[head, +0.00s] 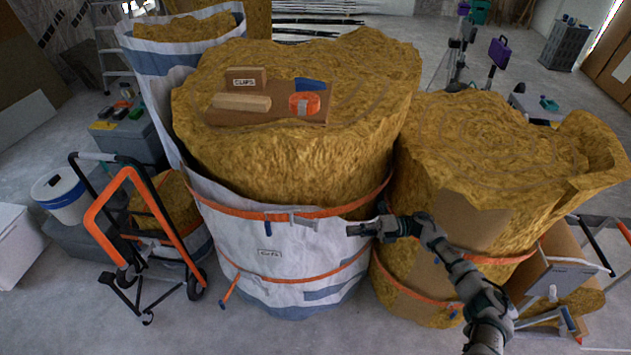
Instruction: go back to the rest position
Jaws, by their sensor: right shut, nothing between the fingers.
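My right gripper (360,230) reaches in from the lower right on my right arm. Its fingers are shut and empty. It points left, in front of the gap between the big wrapped roll (285,266) and the shorter roll (490,150). Its tip overlaps the right edge of the big roll's white wrap, just below an orange strap (300,214). I cannot tell whether it touches the wrap. My left gripper is not in view.
On the big yellow roll lies a brown board (318,118) with a clips box (245,78), a wooden block (241,102) and an orange strap coil (304,103). An orange-black hand cart (133,172) stands left. Grey floor (250,335) is clear in front.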

